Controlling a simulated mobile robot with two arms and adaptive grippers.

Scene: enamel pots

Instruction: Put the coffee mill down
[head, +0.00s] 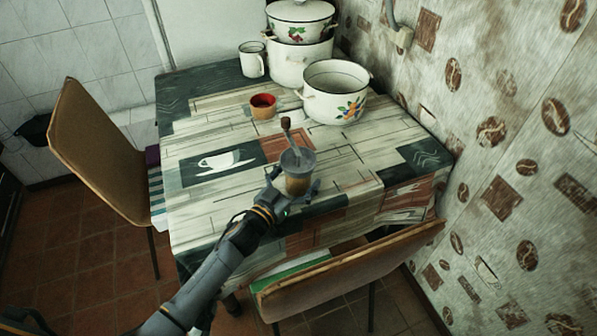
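The coffee mill (298,162) has a grey metal top, a brownish lower body and a crank with a dark knob. It is near the front edge of the table (222,205) in the head view, roughly upright. My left gripper (293,188) comes in from the lower left, with its fingers on both sides of the mill's lower body, shut on it. The fingers partly hide the mill's base, and I cannot tell whether it touches the tabletop. My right gripper is not in view.
A red-brown cup (263,108), a white mug (252,60), an open enamel pot (334,95) and stacked pots (300,45) stand toward the back. Chairs stand at the left (100,150) and front (345,270). The table's left-middle is clear; a wall bounds the right.

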